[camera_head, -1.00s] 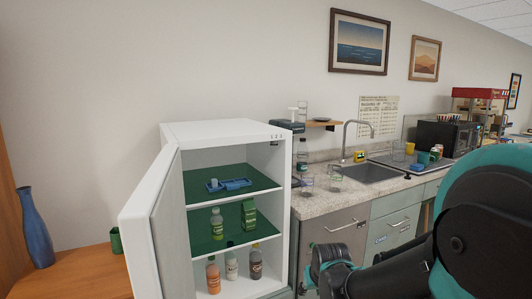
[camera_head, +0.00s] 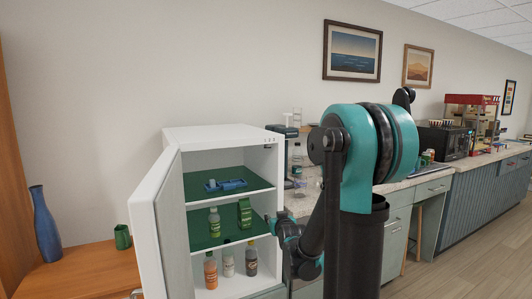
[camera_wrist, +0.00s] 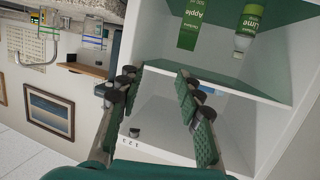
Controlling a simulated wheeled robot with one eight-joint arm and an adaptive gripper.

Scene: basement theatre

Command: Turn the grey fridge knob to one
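The white fridge (camera_head: 215,134) stands open, its door (camera_head: 158,215) swung to the left. In the wrist view, which is turned upside down, a small dark-grey knob (camera_wrist: 134,132) sits on the white fridge face beside the digits 1 2 3. It also shows tiny at the fridge's upper right (camera_head: 268,147); its setting is too small to read. My gripper (camera_wrist: 155,83) is open and empty, its fingers spread, with the knob seen between them. In the head view my gripper (camera_head: 276,228) is at the fridge's right front edge, below the knob.
The fridge shelves hold a blue tray (camera_head: 225,185), a green carton (camera_head: 244,212) and several bottles (camera_head: 211,272). A counter (camera_head: 302,203) with a glass bottle (camera_head: 297,160) adjoins on the right. A wooden cabinet (camera_head: 85,273) with a blue vase (camera_head: 45,225) stands left.

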